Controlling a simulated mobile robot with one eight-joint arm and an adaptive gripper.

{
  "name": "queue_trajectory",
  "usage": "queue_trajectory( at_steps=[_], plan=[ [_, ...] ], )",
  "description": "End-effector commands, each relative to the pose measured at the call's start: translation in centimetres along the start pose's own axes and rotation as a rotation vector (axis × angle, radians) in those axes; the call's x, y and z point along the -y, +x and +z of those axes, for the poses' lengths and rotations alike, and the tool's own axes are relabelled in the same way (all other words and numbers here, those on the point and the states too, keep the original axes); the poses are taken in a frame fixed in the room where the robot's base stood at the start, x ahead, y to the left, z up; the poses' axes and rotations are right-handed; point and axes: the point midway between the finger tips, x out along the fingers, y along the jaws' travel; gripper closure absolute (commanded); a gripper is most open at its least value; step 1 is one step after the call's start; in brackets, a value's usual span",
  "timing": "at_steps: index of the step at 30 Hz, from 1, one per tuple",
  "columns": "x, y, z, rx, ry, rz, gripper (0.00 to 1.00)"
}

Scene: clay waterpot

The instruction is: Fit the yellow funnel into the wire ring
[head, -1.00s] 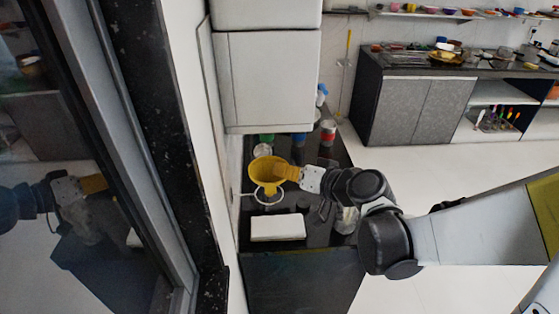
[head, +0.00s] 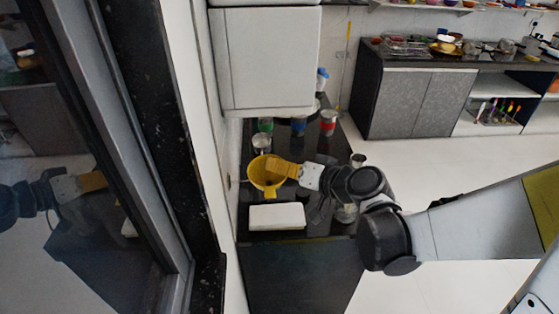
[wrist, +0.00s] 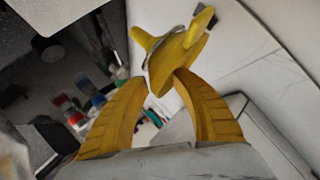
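The yellow funnel (head: 257,172) is above the dark counter in the head view, its wide mouth up. My gripper (head: 285,171) comes from the right and is shut on its side. In the wrist view, the funnel (wrist: 172,62) sits between the two yellow fingertips of my gripper (wrist: 157,82). A thin grey curved line (wrist: 147,62), perhaps the wire ring, runs close along the funnel there. The ring is not clear in the head view, where the funnel covers its place. I cannot tell whether the funnel is inside the ring or only beside it.
A white block (head: 277,216) lies on the counter in front of the funnel. Several cups and cans, among them a red and white can (head: 328,122), stand behind it. A white cabinet (head: 264,60) hangs above, and a wall with a window is close at left.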

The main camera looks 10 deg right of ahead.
Motion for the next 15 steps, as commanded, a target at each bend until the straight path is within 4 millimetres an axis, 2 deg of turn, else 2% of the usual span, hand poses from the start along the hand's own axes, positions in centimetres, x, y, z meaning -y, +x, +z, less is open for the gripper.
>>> queue_trajectory(
  at_steps=[10,15],
  plan=[
    [0.0,-0.5,0.0,0.0,0.001,0.001,0.69],
    [-0.1,-3.0,0.0,-0.002,0.002,0.003,0.69]
  ],
)
